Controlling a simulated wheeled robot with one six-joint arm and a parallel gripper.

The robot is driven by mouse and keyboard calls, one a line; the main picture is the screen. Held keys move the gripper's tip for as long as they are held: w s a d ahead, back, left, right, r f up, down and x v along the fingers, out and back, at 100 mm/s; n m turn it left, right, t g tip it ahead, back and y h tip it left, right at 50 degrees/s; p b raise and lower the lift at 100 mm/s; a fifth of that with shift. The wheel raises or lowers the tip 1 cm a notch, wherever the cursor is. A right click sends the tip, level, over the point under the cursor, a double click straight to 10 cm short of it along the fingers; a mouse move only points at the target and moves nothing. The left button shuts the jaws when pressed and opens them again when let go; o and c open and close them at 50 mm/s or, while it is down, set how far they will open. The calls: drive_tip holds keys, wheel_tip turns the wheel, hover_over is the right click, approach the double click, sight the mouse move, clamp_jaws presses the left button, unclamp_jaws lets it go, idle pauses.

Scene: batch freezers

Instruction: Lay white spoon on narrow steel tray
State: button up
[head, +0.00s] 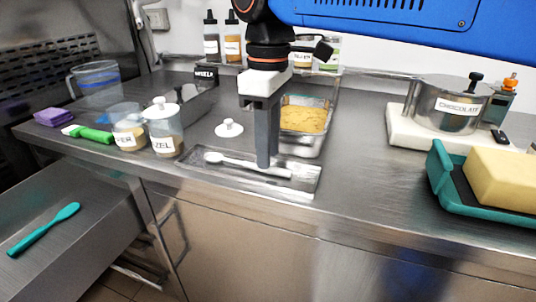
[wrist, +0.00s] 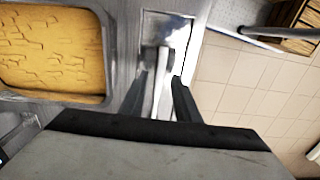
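The white spoon (head: 222,159) lies lengthwise on the narrow steel tray (head: 305,190) in the head view, its bowl to the left and its handle running right. My gripper (head: 266,162) points straight down over the handle, with its fingertips low at the tray. In the wrist view, the handle (wrist: 163,62) passes between the two fingers of my gripper (wrist: 159,82), with a small gap visible beside it. The gripper looks open around the handle. Part of the handle is hidden behind the fingers in the head view. The tray's end (wrist: 180,22) also shows in the wrist view.
A clear pan of yellow contents (head: 303,119) stands right behind the tray. A white lid (head: 229,128) and a labelled jar (head: 164,135) are to the left. A teal tray with a yellow block (head: 500,177) is at right. The counter's front edge is close by.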

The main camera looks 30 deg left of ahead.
wheel_tip(320, 180, up, 10)
drive_tip(key=shift+w, duration=0.15)
idle(0.7)
